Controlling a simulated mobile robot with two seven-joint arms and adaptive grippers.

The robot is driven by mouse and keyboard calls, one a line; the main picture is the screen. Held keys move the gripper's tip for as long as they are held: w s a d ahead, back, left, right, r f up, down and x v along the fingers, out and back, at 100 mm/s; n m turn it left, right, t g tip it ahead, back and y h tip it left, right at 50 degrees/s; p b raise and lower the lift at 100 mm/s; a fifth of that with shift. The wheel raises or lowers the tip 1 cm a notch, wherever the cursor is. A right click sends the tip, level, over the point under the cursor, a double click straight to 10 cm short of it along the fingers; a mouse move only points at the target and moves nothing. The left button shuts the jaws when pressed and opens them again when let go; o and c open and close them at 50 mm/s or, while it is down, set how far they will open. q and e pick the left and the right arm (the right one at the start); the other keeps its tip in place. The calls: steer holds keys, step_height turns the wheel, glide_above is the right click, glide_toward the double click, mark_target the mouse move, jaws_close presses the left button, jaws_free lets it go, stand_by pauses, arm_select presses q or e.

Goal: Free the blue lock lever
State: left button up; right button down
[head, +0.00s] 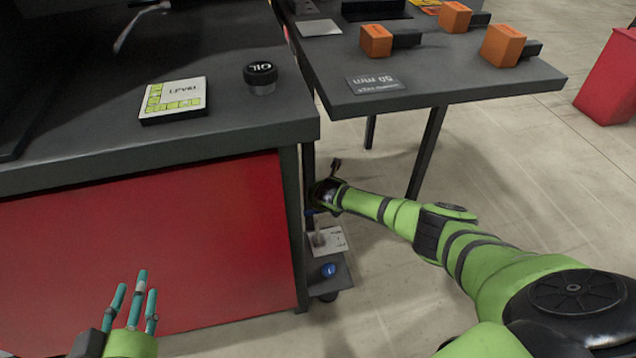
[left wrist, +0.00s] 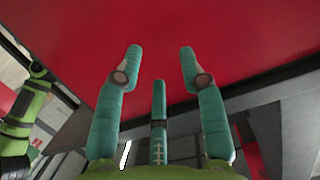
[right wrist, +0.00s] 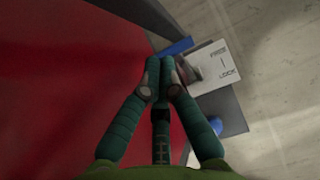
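The blue lock lever (right wrist: 178,47) shows in the right wrist view as a short blue bar by a white plate (right wrist: 215,68) marked FREE and LOCK. In the head view the plate (head: 328,240) sits low beside the bench's right end, and a bit of blue (head: 310,212) shows above it. My right gripper (right wrist: 162,72) has its fingers drawn together, its tips just short of the blue bar. I see nothing between them and cannot tell whether they touch the lever. My left gripper (left wrist: 160,58) is open and empty, facing the red panel (left wrist: 220,25).
A blue knob (head: 328,270) sits on a low grey shelf below the plate. The dark bench (head: 230,125) carries an OIL cap (head: 261,77) and a LEVEL block (head: 173,100). A side table (head: 440,85) with orange blocks stands above my right forearm.

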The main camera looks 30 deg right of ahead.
arm_select(q)
steer(key=s+a+f+g+y+p, duration=0.1)
steer(key=s+a+f+g, duration=0.1)
steer(key=s+f+g, duration=0.2)
steer(key=s+a+f+n+g+y+p, duration=0.1)
steer(key=s+a+f+g, duration=0.2)
steer(key=f, duration=0.4)
steer(key=shift+s+g+y, duration=0.4)
steer(key=shift+s, duration=0.05)
arm_select(e)
step_height(320, 180, up, 4)
steer(key=shift+r, duration=0.25)
arm_select(q)
steer(key=shift+f, duration=0.1)
